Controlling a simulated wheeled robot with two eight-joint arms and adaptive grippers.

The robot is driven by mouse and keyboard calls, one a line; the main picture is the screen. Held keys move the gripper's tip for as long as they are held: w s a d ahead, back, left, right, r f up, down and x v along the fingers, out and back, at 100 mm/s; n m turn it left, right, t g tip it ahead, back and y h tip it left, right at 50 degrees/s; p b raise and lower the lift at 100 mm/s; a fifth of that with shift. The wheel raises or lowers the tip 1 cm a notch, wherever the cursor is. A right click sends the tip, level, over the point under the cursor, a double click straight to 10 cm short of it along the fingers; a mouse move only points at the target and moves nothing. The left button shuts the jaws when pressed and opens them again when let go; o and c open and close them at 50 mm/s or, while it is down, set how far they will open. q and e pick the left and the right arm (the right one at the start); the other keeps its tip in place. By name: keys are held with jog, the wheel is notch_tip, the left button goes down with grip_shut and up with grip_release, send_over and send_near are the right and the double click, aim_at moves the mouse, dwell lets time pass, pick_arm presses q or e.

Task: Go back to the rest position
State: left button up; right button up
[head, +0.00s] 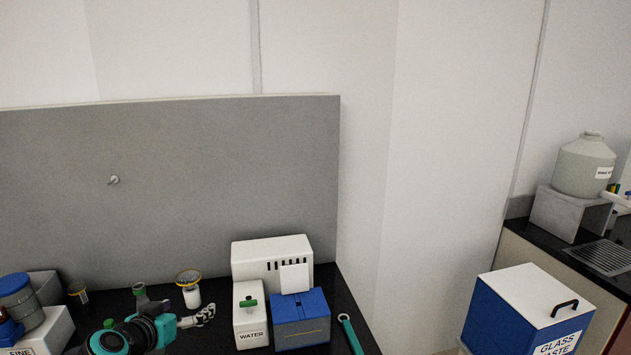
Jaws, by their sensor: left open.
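My left arm comes in at the bottom left of the head view, in teal and black. Its left gripper (206,314) points right, with its grey fingers apart and nothing seen between them. It appears close to the left side of the white WATER box (250,320), over the black bench top (218,292). I cannot tell the exact gap. My right gripper does not show.
A blue box (301,325) stands right of the WATER box, before a white slotted unit (272,257). A small jar (191,297) stands behind the gripper. A teal rod-like tool (352,336) lies near the bench's right edge. A GLASS WASTE bin (500,310) stands farther right.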

pick_arm(q)
jog(key=s+d+f+g, duration=0.4)
jog(key=s+d+f, duration=0.2)
jog(key=s+d, duration=0.55)
jog(key=s+f+g+y, duration=0.1)
jog(key=s+f, duration=0.2)
jog(key=s, duration=0.2)
jog(key=s+f+n+y, duration=0.1)
jog(key=s+f, duration=0.2)
jog(key=s, duration=0.2)
jog(key=shift+s+g, duration=0.4)
jog(key=shift+d+f, duration=0.1)
jog(key=shift+c, duration=0.3)
